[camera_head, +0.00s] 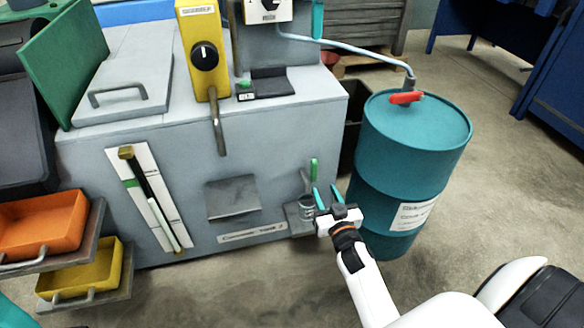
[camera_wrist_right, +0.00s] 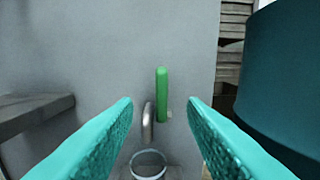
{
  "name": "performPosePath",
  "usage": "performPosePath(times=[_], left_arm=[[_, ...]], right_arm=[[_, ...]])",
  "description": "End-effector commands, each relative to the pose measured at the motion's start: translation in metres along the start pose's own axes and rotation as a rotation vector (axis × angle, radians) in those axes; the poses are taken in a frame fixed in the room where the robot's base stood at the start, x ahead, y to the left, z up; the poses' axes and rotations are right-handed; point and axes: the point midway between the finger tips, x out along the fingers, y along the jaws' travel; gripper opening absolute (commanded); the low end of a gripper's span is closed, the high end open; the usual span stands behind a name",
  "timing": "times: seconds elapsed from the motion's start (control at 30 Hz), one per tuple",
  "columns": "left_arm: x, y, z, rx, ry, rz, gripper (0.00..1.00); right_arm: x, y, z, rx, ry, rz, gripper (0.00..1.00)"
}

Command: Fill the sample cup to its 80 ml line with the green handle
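The green handle (camera_head: 314,170) stands upright at the lower right of the grey machine's front. It also shows in the right wrist view (camera_wrist_right: 162,95), between my finger tips in the picture, with a curved metal spout (camera_wrist_right: 148,122) beside it. The sample cup (camera_head: 306,209), clear with a pale rim, stands below the spout on a small grey shelf. Its rim shows in the wrist view (camera_wrist_right: 149,157); its line and fill level cannot be read. My right gripper (camera_head: 326,193) is open and empty, in front of the handle and cup. My left gripper is not clearly visible.
A teal drum (camera_head: 412,140) with a red tap stands close to the right of my gripper. A grey chute (camera_head: 233,197) juts from the machine's front at left. Orange (camera_head: 40,225) and yellow (camera_head: 80,268) trays are far left. Floor in front is clear.

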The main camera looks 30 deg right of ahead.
Motion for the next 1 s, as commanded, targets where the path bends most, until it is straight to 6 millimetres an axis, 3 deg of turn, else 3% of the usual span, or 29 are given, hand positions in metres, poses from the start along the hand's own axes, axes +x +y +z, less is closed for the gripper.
performPosePath(times=[0.6, 1.0], left_arm=[[-0.031, 0.000, -0.008, 0.001, -0.017, -0.006, 0.36], [-0.024, 0.000, -0.009, 0.003, -0.037, -0.016, 0.36]], right_arm=[[0.104, 0.000, -0.001, -0.003, -0.001, 0.001, 0.38], [0.117, 0.000, 0.000, -0.002, 0.002, 0.000, 0.38]])
